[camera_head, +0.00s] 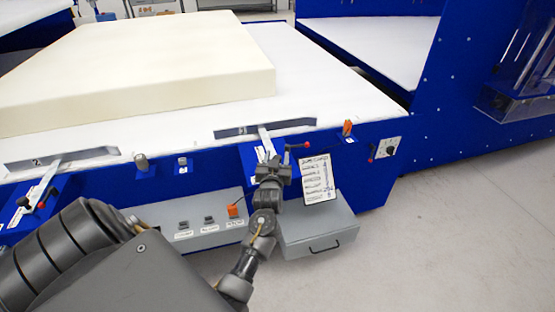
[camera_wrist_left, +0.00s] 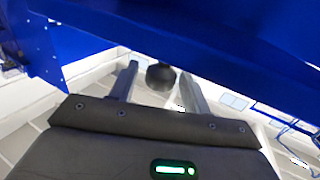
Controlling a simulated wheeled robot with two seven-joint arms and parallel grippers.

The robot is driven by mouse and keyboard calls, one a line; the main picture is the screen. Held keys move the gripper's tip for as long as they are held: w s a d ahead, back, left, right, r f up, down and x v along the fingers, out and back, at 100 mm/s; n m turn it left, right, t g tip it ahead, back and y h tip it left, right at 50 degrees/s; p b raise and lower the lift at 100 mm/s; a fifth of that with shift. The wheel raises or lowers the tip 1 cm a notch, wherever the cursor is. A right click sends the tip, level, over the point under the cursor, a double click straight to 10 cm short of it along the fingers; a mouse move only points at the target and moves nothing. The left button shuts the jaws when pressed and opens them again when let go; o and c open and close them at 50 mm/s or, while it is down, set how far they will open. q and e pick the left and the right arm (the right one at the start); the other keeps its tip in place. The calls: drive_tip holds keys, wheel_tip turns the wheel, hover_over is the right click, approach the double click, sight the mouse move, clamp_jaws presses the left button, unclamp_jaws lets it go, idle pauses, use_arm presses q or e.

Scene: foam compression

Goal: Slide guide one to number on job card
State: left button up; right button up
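The right-hand guide (camera_head: 264,140) is a pale bar running down from a dark grey scale strip (camera_head: 290,126) on the table's front edge; the strip's number is too small to read surely. A similar guide (camera_head: 48,180) with its own strip sits at the left. My left gripper (camera_head: 271,166) is at the lower end of the right-hand guide. In the left wrist view its two fingers are apart, with a round black knob (camera_wrist_left: 160,76) between or just beyond them; contact is unclear. The white job card (camera_head: 318,180) stands right of the gripper; its writing is unreadable.
A large cream foam block (camera_head: 150,60) lies on the white table. A grey control panel (camera_head: 190,222) and a grey drawer box (camera_head: 315,236) are below the front edge. A red-tipped lever (camera_head: 298,146) is close right of the gripper. Floor at right is clear.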

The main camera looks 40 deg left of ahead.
sight(274, 153)
use_arm(q)
clamp_jaws()
drive_tip(key=shift+w+a, duration=0.45)
drive_tip(key=shift+a, duration=0.2)
drive_tip(key=shift+w+a, duration=0.45)
drive_tip(key=shift+a, duration=0.2)
drive_tip(key=shift+o, duration=0.3)
unclamp_jaws()
drive_tip(key=b+v, duration=0.1)
drive_tip(key=v, duration=1)
drive_tip(key=shift+f, duration=0.1)
